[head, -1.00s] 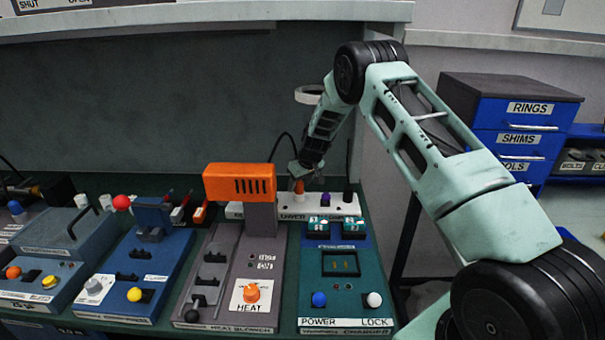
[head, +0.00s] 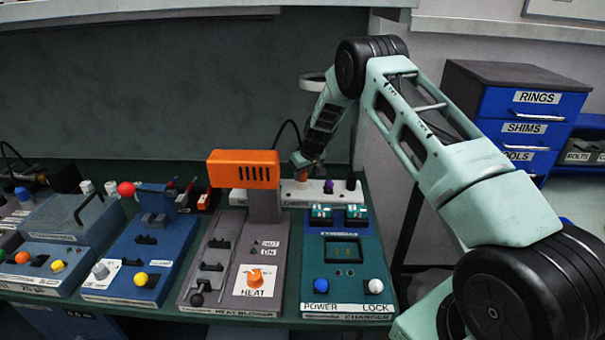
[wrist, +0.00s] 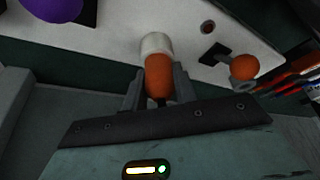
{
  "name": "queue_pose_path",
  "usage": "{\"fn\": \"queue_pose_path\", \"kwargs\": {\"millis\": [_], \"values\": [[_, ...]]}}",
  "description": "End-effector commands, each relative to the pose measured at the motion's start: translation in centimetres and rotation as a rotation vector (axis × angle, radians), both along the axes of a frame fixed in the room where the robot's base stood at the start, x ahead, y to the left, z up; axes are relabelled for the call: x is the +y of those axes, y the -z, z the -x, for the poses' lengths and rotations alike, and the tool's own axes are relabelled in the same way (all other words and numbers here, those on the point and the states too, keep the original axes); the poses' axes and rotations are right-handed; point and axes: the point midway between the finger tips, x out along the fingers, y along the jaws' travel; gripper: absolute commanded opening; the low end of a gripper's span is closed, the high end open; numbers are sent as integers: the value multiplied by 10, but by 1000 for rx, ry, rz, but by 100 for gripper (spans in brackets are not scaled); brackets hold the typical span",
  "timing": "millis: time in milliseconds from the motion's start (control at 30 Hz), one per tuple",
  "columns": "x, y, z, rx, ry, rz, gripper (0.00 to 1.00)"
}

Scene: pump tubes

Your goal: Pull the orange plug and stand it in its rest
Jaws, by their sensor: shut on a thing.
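The orange plug (wrist: 158,82) is between the two fingers of my gripper (wrist: 157,92) in the wrist view. My gripper is shut on it. A pale collar (wrist: 156,44) shows at the plug's far end, against the white strip (wrist: 110,28). I cannot tell whether the plug is seated there or lifted slightly. In the head view my gripper (head: 303,166) is over the left part of the strip (head: 275,196), with the orange plug (head: 302,175) just under it. I cannot make out the rest with certainty.
A purple plug (head: 328,186) stands close to the right of the orange one. An orange-headed blower (head: 243,168) rises near my gripper on the left. A teal charger (head: 345,265) is in front.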

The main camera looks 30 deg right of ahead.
Motion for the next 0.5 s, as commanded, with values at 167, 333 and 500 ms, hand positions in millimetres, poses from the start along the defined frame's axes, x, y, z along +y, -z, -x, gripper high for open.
{"fn": "queue_pose_path", "kwargs": {"millis": [167,333,500], "values": [[0,1,0,1,0,0,0],[0,-1,0,1,0,0,0],[0,-5,0,0,0,0,0]]}}
